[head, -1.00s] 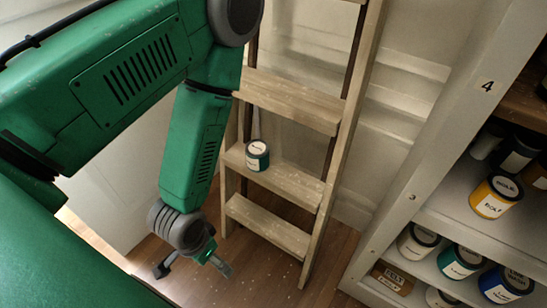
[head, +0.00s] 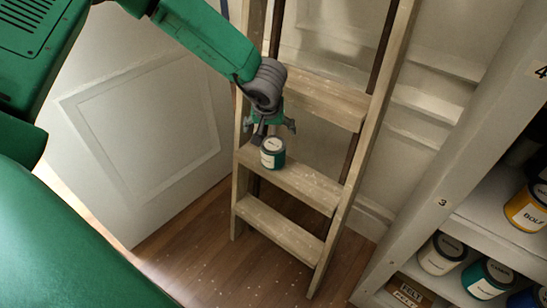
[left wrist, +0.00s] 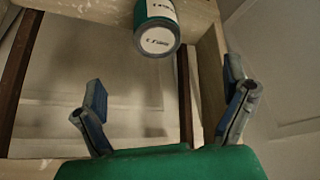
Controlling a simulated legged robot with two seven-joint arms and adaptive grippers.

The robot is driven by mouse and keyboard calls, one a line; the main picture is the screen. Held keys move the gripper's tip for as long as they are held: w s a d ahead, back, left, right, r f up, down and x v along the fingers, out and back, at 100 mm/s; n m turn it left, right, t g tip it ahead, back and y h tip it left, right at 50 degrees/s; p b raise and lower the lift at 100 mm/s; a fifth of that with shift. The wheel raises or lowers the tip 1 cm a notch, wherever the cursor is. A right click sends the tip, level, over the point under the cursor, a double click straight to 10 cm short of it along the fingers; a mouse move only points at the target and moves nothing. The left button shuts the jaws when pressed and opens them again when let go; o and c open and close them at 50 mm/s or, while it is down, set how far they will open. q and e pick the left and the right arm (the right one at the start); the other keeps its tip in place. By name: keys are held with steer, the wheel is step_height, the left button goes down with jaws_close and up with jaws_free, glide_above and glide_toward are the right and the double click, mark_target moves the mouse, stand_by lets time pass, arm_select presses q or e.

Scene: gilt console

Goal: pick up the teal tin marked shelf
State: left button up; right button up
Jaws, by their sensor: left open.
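A teal tin with a white label and pale lid (head: 272,153) stands upright on a wooden ladder step. Its label is too small to read. It also shows in the left wrist view (left wrist: 157,30), at the top centre, beyond the fingers. My left gripper (head: 273,131) is open and empty, just above and behind the tin in the head view. In the left wrist view its fingers (left wrist: 165,85) are spread wide, with the tin apart from them. Another teal tin (head: 487,278) stands on the shelf at the right. My right gripper is out of view.
The wooden ladder (head: 335,200) leans by the panelled wall. The white shelf unit (head: 450,150) at the right holds several tins, including a yellow one (head: 528,208) and a cream one (head: 441,254). A white panelled door (head: 140,130) stands at the left. Some floor (head: 190,245) is clear.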

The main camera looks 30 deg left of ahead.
mark_target(273, 144)
arm_select(q)
steer(key=b+x, duration=0.2)
steer(key=x, duration=0.6)
steer(key=shift+w+a, duration=0.1)
steer(key=shift+w, duration=0.15)
steer(key=b+x, duration=0.1)
steer(key=x, duration=0.1)
steer(key=b+x, duration=0.1)
steer(key=x, duration=0.2)
steer(key=shift+w+f, duration=0.15)
steer(key=shift+f, duration=0.1)
steer(key=shift+r, duration=0.1)
steer(key=shift+d, duration=0.2)
steer(key=c, duration=1.7)
steer(key=shift+c, duration=0.2)
steer(key=shift+r, duration=0.15)
